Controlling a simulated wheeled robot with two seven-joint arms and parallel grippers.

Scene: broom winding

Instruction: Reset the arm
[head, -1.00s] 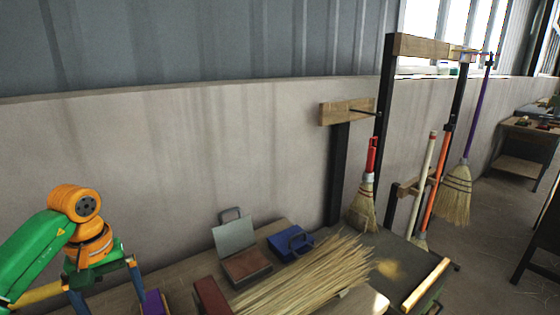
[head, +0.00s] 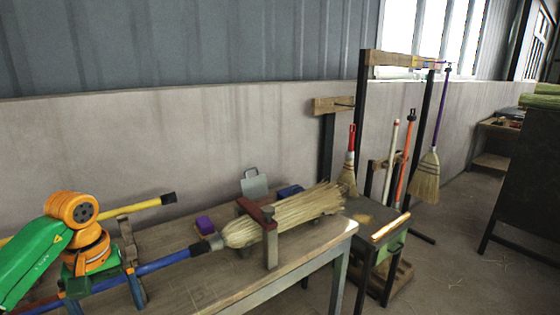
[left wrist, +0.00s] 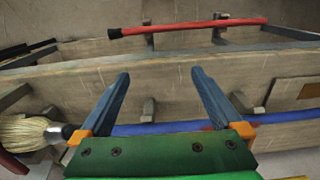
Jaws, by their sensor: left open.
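My left gripper (head: 104,296) is at the left end of the workbench (head: 222,289) in the head view, by the broom's blue handle (head: 160,263). In the left wrist view its two fingers (left wrist: 160,73) are spread apart with nothing between the tips. The blue handle (left wrist: 178,127) runs across behind them; I cannot tell whether they touch it. The broom's straw head (head: 295,213) lies through a red-topped clamp (head: 255,211) on the bench. Its straw (left wrist: 22,132) shows at the left edge of the wrist view. My right gripper is not in view.
Finished brooms (head: 428,178) hang on a black rack at the right. A red pole (left wrist: 200,27) shows in the wrist view. Floor at right is mostly open.

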